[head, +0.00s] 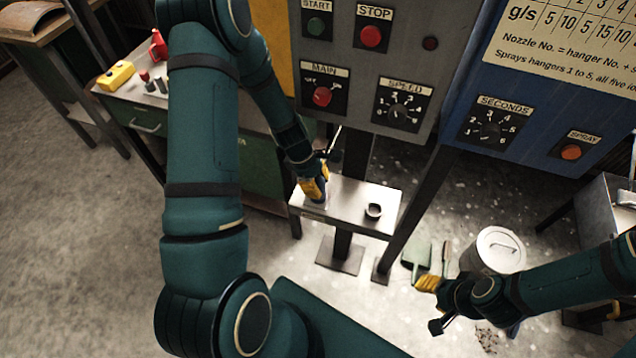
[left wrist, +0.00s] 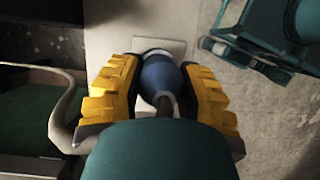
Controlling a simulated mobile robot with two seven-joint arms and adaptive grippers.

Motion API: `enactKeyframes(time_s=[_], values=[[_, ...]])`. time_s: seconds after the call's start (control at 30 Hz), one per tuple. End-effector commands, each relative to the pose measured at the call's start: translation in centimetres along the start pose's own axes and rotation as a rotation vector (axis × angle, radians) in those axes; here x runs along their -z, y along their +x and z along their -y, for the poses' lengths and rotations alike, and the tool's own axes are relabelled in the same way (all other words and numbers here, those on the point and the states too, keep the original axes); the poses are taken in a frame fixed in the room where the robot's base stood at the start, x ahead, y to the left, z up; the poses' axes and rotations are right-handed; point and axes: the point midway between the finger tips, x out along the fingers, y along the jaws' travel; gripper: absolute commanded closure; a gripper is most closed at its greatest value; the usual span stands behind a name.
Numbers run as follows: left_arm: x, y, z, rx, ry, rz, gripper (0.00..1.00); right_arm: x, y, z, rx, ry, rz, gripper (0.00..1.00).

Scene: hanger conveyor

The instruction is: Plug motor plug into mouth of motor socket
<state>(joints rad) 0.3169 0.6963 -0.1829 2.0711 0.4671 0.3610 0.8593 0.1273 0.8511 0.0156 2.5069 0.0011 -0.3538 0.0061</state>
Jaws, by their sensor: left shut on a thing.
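My left gripper (head: 314,188) is over the left end of a small metal shelf below the control panel. In the left wrist view its yellow fingers (left wrist: 160,90) are shut on the blue motor plug (left wrist: 159,76), which has pale rings and a grey cable (left wrist: 66,110) nearby at left. In the head view the gripper hides the plug. I cannot make out the motor socket for sure; whether the plug touches anything is unclear. My right gripper (head: 428,284) is low at the right, its jaw opening too small to tell.
The metal shelf (head: 345,208) bears a small dark-rimmed cup (head: 374,211) at its right. The grey control panel (head: 365,90) and blue spray cabinet (head: 545,110) stand behind. A lidded bucket (head: 497,250) and dustpan (head: 416,253) are near my right gripper. Open floor lies left.

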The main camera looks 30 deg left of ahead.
Motion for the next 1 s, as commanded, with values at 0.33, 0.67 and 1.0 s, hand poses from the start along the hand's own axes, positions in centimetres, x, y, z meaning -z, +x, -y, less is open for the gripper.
enactKeyframes(time_s=[0.33,0.67,1.0], values=[[-0.01,-0.01,-0.01,0.0,0.0,0.0,0.95,0.0,0.0,0.0,0.0,0.0,0.0,0.53],[0.13,0.36,-0.01,0.0,0.0,0.0,0.95,-0.02,0.28,-0.11,0.0,0.0,0.0,0.53],[0.3,0.78,-0.01,0.0,0.0,0.0,0.95,-0.05,0.6,-0.23,0.0,0.0,0.0,0.53]])
